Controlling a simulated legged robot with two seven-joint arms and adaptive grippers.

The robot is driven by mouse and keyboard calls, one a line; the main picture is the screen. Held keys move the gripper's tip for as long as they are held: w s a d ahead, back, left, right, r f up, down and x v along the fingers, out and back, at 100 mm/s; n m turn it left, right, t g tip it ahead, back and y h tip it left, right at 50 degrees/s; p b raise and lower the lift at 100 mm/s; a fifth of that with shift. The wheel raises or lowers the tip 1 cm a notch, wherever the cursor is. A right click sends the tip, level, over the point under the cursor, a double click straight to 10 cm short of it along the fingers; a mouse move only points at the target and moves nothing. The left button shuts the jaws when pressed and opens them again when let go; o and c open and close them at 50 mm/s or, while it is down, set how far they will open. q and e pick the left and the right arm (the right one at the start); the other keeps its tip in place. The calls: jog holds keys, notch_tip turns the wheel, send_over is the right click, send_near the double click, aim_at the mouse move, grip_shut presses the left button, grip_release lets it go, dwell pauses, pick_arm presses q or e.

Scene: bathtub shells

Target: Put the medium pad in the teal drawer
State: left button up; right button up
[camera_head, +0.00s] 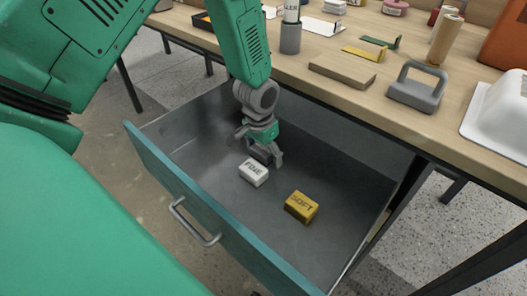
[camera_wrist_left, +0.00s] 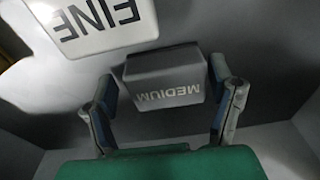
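The teal drawer (camera_head: 185,205) is pulled out below the bench, with a grey inside. My left gripper (camera_head: 259,150) reaches down into it, fingers spread. In the left wrist view the grey medium pad (camera_wrist_left: 165,80), lettered MEDIUM, lies between the two fingers on the drawer floor. Narrow gaps show between the pad and both fingers. In the head view the pad is mostly hidden by the gripper and hard to make out. My right gripper is in neither view.
A white FINE pad (camera_head: 254,173) lies in the drawer close to the gripper; a yellow SOFT pad (camera_head: 302,206) lies to its right. On the bench (camera_head: 440,125) are a wooden block (camera_head: 342,70), a grey handled tool (camera_head: 416,92) and a white tub shell (camera_head: 503,115).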

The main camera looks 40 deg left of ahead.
aim_at(258, 149)
pick_arm(q)
jog(key=r+p, duration=0.1)
jog(key=r, duration=0.1)
jog(key=a+r+p, duration=0.1)
jog(key=r, duration=0.2)
jog(key=r+p, duration=0.1)
jog(key=r, duration=0.1)
jog(key=shift+s+a+r+p, duration=0.15)
jog(key=shift+s+r+p, duration=0.15)
jog(key=shift+s+r, duration=0.1)
jog(key=r, duration=0.1)
jog(key=r+p, duration=0.1)
jog(key=r, duration=0.2)
jog(key=shift+s+r+p, duration=0.1)
jog(key=shift+s+p, duration=0.2)
